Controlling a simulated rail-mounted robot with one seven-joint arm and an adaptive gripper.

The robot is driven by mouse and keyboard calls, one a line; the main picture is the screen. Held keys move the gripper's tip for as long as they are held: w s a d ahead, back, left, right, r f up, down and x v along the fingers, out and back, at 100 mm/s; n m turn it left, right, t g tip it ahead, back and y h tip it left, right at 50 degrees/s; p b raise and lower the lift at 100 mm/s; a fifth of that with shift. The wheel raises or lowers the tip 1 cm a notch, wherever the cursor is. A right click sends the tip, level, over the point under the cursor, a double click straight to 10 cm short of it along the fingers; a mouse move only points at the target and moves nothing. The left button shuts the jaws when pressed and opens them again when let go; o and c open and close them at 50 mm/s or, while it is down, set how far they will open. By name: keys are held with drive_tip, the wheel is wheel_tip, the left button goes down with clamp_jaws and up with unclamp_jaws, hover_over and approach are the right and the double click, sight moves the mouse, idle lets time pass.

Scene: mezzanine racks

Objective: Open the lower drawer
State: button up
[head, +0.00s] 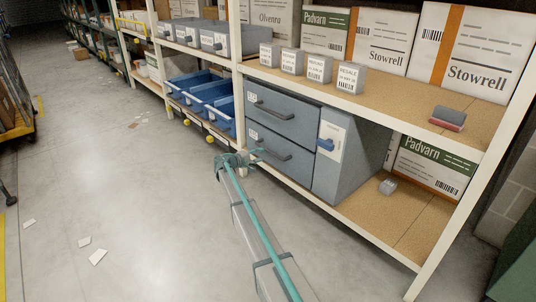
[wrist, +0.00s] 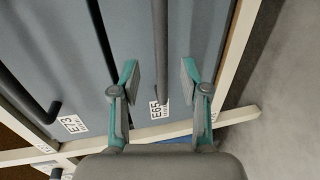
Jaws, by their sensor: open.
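The lower drawer (head: 280,160) is a blue-grey front in the left half of a cabinet on the lower shelf, and looks shut. Its dark bar handle (head: 268,147) also shows in the wrist view (wrist: 160,45). My gripper (head: 254,155) is at the left end of this handle. In the wrist view my gripper (wrist: 160,76) is open, with one finger on each side of the handle's end; I cannot tell whether they touch it. A label (wrist: 158,109) reading about "E65" is on this drawer.
The upper drawer (head: 285,118) is shut, with its own handle (wrist: 25,95). White rack posts (head: 238,80) stand beside the cabinet. Blue bins (head: 205,98) are at left.

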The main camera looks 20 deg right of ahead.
sight(271, 152)
drive_tip(key=b+x, duration=0.2)
drive_tip(key=x, duration=0.6)
drive_tip(key=shift+w+d+f, duration=0.1)
drive_tip(key=shift+d+f, duration=0.05)
drive_tip(key=shift+d, duration=0.1)
clamp_jaws()
